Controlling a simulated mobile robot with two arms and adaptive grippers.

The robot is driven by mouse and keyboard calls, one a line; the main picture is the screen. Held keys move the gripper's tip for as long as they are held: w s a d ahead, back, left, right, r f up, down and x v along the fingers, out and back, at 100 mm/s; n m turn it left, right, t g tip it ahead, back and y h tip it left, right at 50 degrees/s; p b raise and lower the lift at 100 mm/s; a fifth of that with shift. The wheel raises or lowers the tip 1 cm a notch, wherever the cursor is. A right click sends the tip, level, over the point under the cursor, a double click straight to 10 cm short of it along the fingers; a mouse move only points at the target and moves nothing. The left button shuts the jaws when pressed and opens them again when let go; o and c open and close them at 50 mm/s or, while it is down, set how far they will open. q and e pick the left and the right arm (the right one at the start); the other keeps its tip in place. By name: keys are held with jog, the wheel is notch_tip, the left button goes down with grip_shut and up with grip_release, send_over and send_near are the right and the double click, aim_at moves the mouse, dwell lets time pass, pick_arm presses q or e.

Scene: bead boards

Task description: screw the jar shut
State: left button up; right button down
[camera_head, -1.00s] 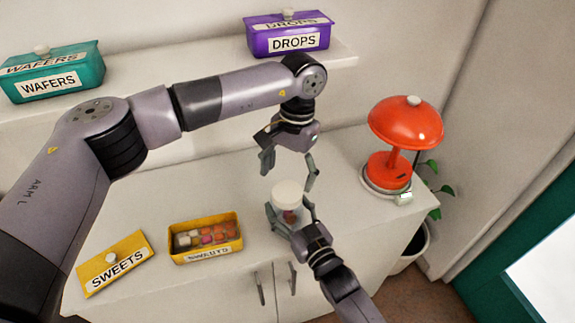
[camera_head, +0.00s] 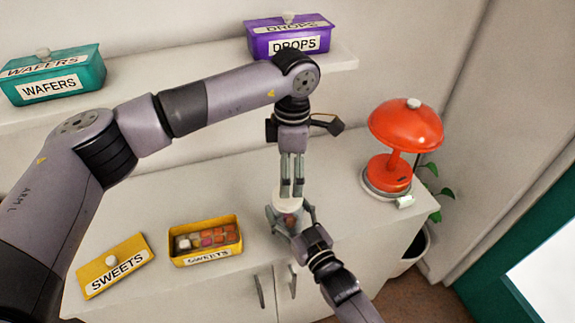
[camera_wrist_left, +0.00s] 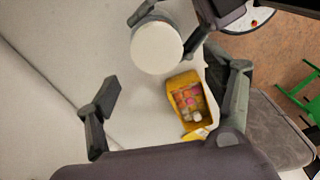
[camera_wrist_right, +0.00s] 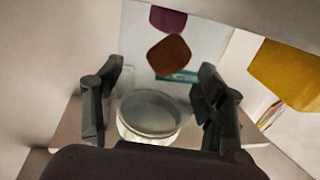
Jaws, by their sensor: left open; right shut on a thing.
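The clear jar (camera_head: 288,222) with reddish contents stands at the counter's front edge, with the round white lid (camera_head: 287,204) on its mouth. I cannot tell how tightly the lid sits. My right gripper (camera_head: 291,213) is shut around the jar from the front. In the right wrist view the glass jar (camera_wrist_right: 150,114) shows between its fingers.
An open yellow sweets box (camera_head: 206,258) and its lid (camera_head: 114,268) lie left of the jar. A red lamp (camera_head: 404,130) stands at the right. Teal wafers (camera_head: 52,80) and purple drops (camera_head: 288,36) boxes sit on the shelf. Counter between box and lamp is clear behind the jar.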

aim_at(287, 211)
pick_arm(q)
jog(key=n, duration=0.4)
jog(key=shift+r+n, duration=0.15)
jog(key=shift+n, duration=0.15)
jog(key=n, duration=0.4)
jog(key=shift+r, duration=0.2)
jog(key=n, duration=0.7)
jog(key=shift+a+r, duration=0.1)
jog(key=shift+r, duration=0.2)
jog(key=shift+f, duration=4.05)
jog(key=shift+c, duration=0.5)
